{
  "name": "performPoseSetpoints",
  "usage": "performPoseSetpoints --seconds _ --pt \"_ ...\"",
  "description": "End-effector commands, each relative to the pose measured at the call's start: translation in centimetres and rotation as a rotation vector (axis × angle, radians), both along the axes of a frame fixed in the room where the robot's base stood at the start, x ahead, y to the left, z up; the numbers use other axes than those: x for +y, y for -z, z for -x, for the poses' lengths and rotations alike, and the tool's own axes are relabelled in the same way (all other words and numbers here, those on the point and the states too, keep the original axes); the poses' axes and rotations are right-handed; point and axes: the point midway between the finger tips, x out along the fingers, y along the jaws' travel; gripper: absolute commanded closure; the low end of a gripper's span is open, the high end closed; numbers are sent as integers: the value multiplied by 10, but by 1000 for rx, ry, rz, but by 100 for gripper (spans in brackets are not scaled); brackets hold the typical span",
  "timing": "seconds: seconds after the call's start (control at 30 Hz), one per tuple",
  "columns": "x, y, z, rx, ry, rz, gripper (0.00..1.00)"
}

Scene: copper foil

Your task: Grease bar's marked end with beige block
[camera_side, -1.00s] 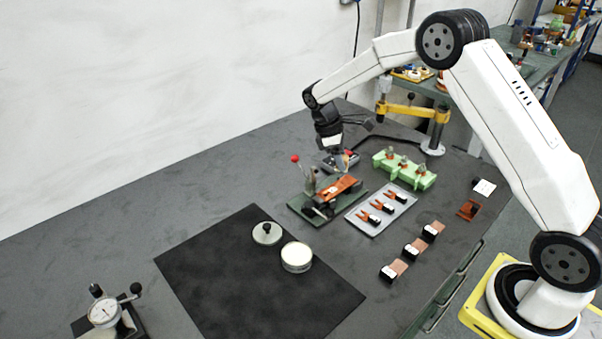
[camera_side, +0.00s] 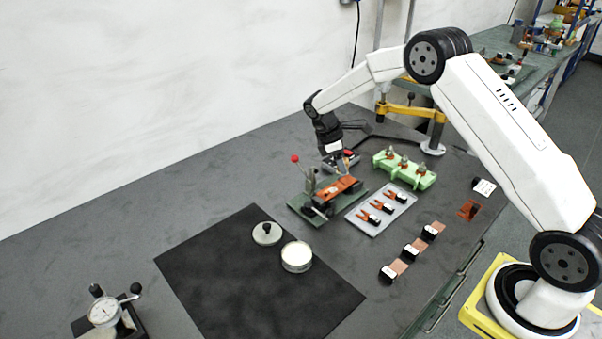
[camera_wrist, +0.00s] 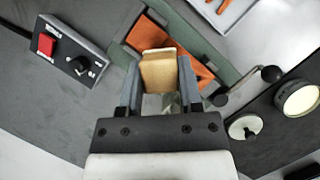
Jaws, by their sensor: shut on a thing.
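My gripper (camera_wrist: 157,92) is shut on the beige block (camera_wrist: 160,73), which sits between its two fingers in the wrist view. In the side view my gripper (camera_side: 341,168) points down over the orange bar (camera_side: 341,188). The bar lies on a green clamp fixture (camera_side: 299,207) with a red-knobbed lever. In the wrist view the block covers part of the bar (camera_wrist: 201,72); I cannot tell whether they touch. The mark on the bar's end is not clear. An open round tin (camera_side: 297,257) with pale contents stands on the black mat (camera_side: 230,290), beside its lid (camera_side: 267,234).
A control box (camera_wrist: 72,52) with a red switch and black knob stands close by the fixture. A grey tray (camera_side: 378,228) of orange-tipped parts and a green holder (camera_side: 405,170) stand to the right. Small copper-coloured pieces lie in front of them. A dial gauge (camera_side: 104,312) stands front left.

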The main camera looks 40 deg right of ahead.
Motion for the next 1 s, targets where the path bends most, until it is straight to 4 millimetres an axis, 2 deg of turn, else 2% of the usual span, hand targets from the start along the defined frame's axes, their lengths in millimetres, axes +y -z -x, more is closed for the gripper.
performPoseSetpoints --seconds 0.43,1.0 --pt "0 45 0 2 -1 0 100" --pt "-53 46 0 0 2 0 100"
